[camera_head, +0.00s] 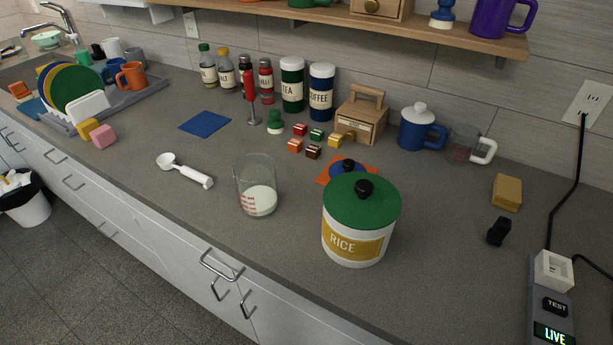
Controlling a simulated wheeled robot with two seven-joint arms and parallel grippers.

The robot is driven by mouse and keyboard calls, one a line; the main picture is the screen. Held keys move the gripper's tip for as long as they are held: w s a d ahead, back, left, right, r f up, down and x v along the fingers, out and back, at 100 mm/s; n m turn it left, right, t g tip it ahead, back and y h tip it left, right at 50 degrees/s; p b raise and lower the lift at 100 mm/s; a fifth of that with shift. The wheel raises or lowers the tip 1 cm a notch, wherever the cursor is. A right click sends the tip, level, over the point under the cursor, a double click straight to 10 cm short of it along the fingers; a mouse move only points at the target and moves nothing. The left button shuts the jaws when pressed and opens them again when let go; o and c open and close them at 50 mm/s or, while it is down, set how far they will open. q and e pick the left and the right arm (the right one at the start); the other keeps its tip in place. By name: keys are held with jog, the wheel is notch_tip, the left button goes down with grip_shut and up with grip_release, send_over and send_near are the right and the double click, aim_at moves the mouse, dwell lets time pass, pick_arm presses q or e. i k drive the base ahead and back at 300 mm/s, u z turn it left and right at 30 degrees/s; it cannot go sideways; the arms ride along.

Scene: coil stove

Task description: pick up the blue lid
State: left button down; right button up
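A blue lid (337,167) with a round black knob lies on an orange mat (326,177) in the middle of the counter. Its front part is hidden behind the green-lidded RICE canister (352,240), which stands nearer to me.
A glass measuring cup (257,192) and a white scoop (186,171) are left of the canister. Several small coloured blocks (313,151) and a wooden box (361,121) are behind the lid. A shelf (430,28) overhangs the back. Counter right of the canister is mostly clear.

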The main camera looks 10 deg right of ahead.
aim_at(346, 166)
jog(key=z, duration=2.1)
jog(key=k, duration=1.45)
jog(key=u, duration=1.7)
